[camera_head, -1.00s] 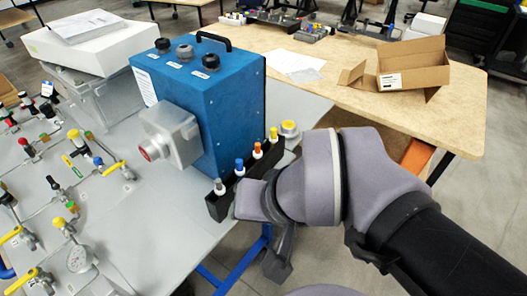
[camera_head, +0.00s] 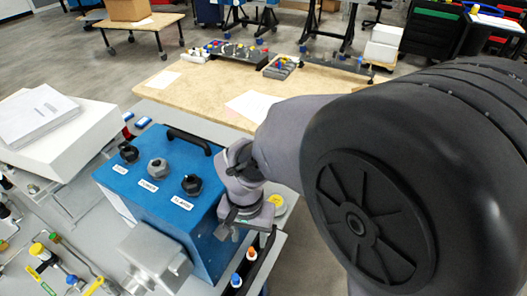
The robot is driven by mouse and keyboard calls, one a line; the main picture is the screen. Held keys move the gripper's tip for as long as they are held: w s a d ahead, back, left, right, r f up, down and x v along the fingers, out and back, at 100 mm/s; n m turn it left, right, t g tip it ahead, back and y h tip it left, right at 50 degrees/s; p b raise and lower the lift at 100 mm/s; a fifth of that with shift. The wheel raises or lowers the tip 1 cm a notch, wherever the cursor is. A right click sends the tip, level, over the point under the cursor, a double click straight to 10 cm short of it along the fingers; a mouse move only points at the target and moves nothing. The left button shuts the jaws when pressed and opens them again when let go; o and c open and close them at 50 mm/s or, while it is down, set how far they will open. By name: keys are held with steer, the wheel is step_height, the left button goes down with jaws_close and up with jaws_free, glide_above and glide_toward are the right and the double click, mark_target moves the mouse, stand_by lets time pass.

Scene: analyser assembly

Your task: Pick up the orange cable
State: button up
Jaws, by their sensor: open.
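The orange-topped cable plug (camera_head: 251,254) stands upright in the black holder (camera_head: 262,268) beside the right side of the blue box. A blue-topped plug (camera_head: 236,280) stands in the same holder, nearer the camera. My gripper (camera_head: 244,222) is open and seems empty. In the picture it shows just above and beyond the orange plug, close to the box's right side; I cannot tell the exact gap.
The blue box (camera_head: 165,190) with black knobs and a handle stands left of my gripper. A grey metal block (camera_head: 155,255) sits before it. A round yellow-topped part (camera_head: 277,203) is just beyond my gripper. A wooden table (camera_head: 190,92) is behind. My arm blocks the right side.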

mark_target(251, 250)
steer(key=f+b, duration=0.1)
steer(key=f, duration=0.3)
steer(key=f+b, duration=0.2)
steer(key=f, duration=0.2)
steer(key=shift+s+d, duration=0.15)
steer(key=shift+d, duration=0.05)
steer(key=shift+r, duration=0.15)
jaws_close()
